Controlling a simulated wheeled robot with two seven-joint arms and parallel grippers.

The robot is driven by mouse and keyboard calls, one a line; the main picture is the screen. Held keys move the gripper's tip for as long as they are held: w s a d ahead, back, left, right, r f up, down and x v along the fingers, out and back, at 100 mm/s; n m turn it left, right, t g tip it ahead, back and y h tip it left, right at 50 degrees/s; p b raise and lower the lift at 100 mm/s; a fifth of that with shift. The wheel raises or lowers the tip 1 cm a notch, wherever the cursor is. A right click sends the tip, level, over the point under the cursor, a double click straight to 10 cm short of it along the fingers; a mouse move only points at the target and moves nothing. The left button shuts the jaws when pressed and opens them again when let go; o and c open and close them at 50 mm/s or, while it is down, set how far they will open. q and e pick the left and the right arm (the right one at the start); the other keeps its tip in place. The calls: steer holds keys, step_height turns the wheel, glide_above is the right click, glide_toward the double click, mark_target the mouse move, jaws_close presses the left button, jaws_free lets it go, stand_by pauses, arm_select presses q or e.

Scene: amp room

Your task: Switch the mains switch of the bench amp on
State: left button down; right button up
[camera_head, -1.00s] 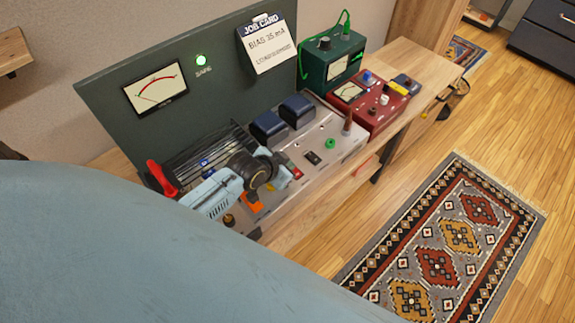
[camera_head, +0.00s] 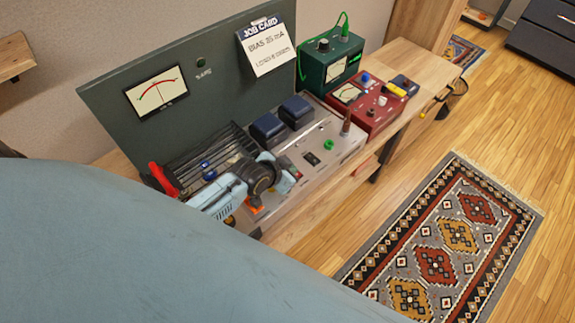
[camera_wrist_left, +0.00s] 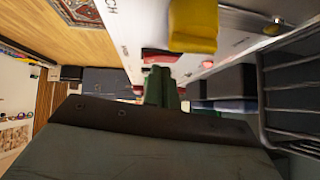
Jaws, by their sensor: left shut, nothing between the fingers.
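The bench amp (camera_head: 327,143) is a silver chassis with two dark blue transformers (camera_head: 281,120) on top. In the left wrist view a red piece (camera_wrist_left: 158,57) lies just past my shut, empty fingers (camera_wrist_left: 163,85). Whether they touch it I cannot tell. The lamp (camera_head: 201,62) marked SAFE is dark. The panel meter's (camera_head: 156,91) needle stands near mid-scale. My right gripper is not in view.
A yellow block (camera_wrist_left: 193,25) stands close to my fingers. A wire cage (camera_head: 203,156) and red handle (camera_head: 162,179) sit left of the transformers. A green meter box (camera_head: 329,60) and red box (camera_head: 366,104) stand farther right. The rug floor (camera_head: 438,250) is clear.

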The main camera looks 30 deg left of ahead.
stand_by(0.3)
arm_select(q)
steer(key=r+p, duration=0.4)
steer(key=p, duration=0.1)
steer(key=shift+a+r, duration=0.25)
steer(key=shift+r, duration=0.15)
steer(key=a+v, duration=0.1)
steer(key=v, duration=0.8)
steer(key=shift+a, duration=0.4)
steer(key=shift+f, duration=0.1)
steer(key=shift+s, duration=0.1)
